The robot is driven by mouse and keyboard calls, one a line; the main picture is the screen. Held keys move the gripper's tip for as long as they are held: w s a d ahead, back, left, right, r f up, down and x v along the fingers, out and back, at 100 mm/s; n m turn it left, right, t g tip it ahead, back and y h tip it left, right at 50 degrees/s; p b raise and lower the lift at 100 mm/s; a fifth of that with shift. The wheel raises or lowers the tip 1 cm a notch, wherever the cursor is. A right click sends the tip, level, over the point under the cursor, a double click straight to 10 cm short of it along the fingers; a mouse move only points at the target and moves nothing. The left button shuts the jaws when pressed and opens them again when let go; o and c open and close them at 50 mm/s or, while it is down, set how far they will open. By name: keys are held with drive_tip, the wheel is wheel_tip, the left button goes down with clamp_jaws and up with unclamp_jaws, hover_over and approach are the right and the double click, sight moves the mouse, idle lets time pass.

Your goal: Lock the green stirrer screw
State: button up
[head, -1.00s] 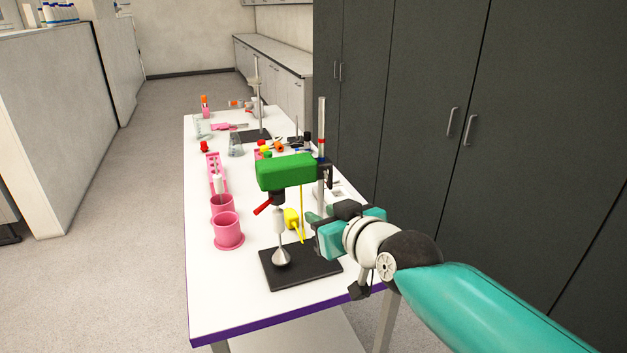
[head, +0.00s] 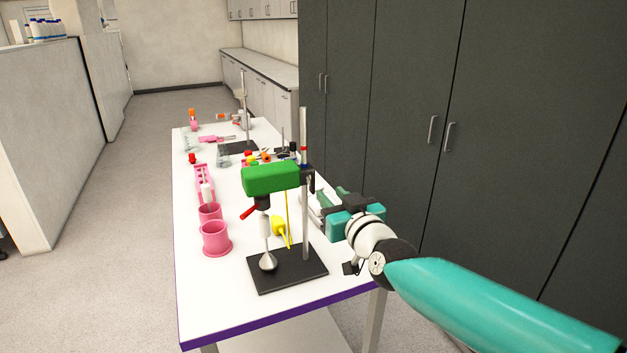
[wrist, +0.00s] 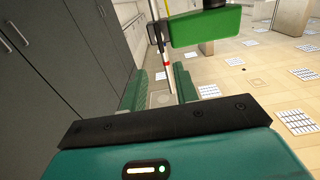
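The green stirrer (head: 271,179) is clamped on a metal rod (head: 305,225) above a black base (head: 287,269). I cannot make out the screw clearly. My gripper (head: 331,196) is to the right of the rod, a little below the stirrer's height. In the wrist view its green fingers (wrist: 160,88) are apart and empty, with the rod visible beyond the gap.
Pink cups (head: 216,239) and a pink rack (head: 204,185) stand left of the stirrer. A yellow object (head: 279,226) is just behind the stirring shaft. A second stand (head: 243,110) is farther back. Dark cabinets (head: 480,130) rise along the right.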

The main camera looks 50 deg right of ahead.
sight(314, 177)
drive_tip(key=x, duration=0.9)
drive_tip(key=shift+w, duration=0.15)
clamp_jaws()
